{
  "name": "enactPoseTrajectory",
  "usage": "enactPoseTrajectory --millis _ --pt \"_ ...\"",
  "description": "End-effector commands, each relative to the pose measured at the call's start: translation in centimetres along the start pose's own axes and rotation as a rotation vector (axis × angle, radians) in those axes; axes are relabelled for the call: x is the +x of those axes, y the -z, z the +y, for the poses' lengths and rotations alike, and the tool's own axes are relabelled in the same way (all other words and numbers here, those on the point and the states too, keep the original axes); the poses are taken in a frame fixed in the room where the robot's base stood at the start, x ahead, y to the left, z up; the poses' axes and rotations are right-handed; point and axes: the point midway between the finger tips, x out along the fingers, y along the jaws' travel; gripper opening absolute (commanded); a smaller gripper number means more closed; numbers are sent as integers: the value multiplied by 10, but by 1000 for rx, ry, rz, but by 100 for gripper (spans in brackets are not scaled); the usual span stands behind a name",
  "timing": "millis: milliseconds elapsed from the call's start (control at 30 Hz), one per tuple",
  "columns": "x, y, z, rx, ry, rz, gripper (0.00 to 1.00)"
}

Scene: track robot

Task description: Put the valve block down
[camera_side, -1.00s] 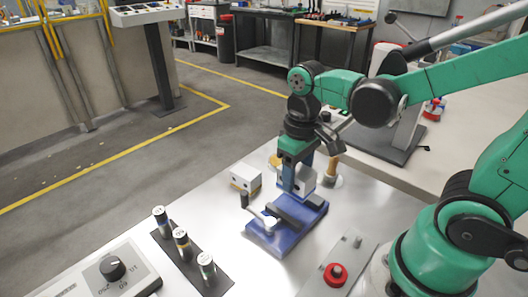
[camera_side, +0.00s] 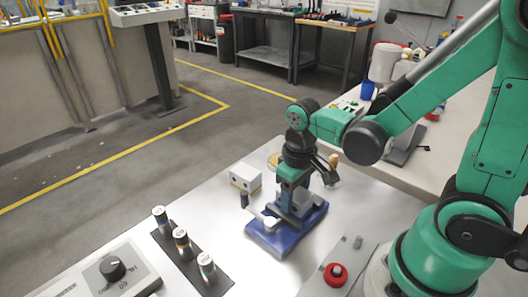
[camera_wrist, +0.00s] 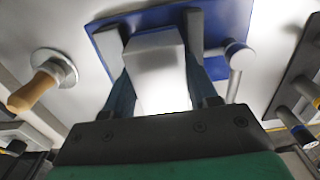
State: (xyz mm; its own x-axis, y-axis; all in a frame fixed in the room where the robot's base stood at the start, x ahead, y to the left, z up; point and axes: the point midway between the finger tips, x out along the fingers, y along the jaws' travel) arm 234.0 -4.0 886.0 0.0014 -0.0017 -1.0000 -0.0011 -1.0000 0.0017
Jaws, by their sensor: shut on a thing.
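The valve block (camera_wrist: 158,65), a pale grey-white block, sits between the fingers of my gripper (camera_wrist: 155,85) in the wrist view. In the side view my gripper (camera_side: 292,200) points down over the blue fixture (camera_side: 262,241), and the block (camera_side: 303,197) shows partly behind the fingers. The block is low, at the fixture's grey jaws; I cannot tell whether it touches the base. The blue plate (camera_wrist: 235,18) of the fixture lies beyond the block in the wrist view.
A lever with a dark knob (camera_side: 244,199) stands at the fixture's left. Several labelled cylinders (camera_side: 181,239) stand at left on a dark strip. A red button (camera_side: 336,272) and a wooden-handled stamp (camera_side: 333,162) are nearby.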

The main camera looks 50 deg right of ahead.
Motion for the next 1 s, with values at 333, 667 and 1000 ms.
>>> enactPoseTrajectory --millis 333,667,1000 --pt "4 1 0 0 1 6 84" --pt "-22 1 0 0 1 3 84" --pt "-72 0 0 0 1 0 84"
